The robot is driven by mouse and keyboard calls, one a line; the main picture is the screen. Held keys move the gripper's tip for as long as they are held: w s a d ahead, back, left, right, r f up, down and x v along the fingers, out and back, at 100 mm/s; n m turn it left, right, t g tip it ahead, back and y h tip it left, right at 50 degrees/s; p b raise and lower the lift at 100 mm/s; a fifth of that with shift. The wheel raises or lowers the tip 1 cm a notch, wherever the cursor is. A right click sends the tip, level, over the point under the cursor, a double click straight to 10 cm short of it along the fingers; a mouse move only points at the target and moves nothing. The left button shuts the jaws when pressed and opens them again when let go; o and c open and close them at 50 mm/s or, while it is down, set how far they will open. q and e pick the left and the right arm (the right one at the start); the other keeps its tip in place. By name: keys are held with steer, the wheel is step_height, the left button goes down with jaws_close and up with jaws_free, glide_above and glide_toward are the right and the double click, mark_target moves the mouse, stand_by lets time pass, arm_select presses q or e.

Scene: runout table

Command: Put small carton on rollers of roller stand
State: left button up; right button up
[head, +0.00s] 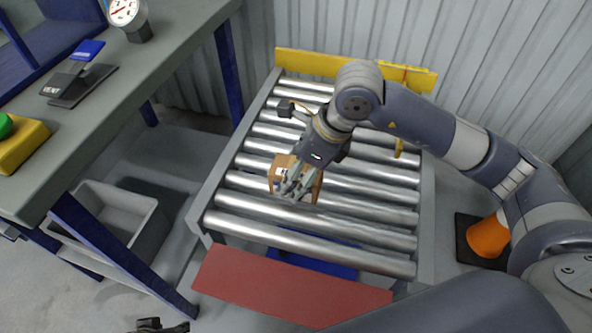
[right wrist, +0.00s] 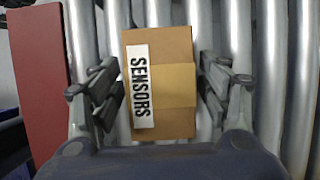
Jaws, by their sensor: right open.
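The small carton (head: 281,164) is a brown box lying on the rollers of the roller stand (head: 232,163). In the head view my right gripper (head: 291,190) is over it and hides part of it. The right wrist view shows the carton (right wrist: 175,115) with a white SENSORS label, between the spread fingers of my right gripper (right wrist: 161,92). These fingers are open, one on each side, with a small gap at the right side; contact at the left is unclear. A dark part at the bottom edge of the head view appears to be my left gripper (head: 158,326); its fingers cannot be made out.
A yellow guard (head: 310,62) runs along the stand's back and a red panel (head: 285,287) lies at its front. A workbench (head: 160,85) with a gauge stands at the left, a grey bin (head: 105,210) below it. An orange cone (head: 487,236) is at the right. Several rollers are bare.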

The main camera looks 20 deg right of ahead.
steer(key=p+v, duration=0.1)
steer(key=v, duration=1.1)
steer(key=shift+f+p, duration=0.1)
steer(key=shift+p, duration=0.25)
arm_select(q)
step_height(320, 180, down, 7)
steer(key=shift+w+d+f, duration=0.15)
steer(key=shift+w+f, duration=0.05)
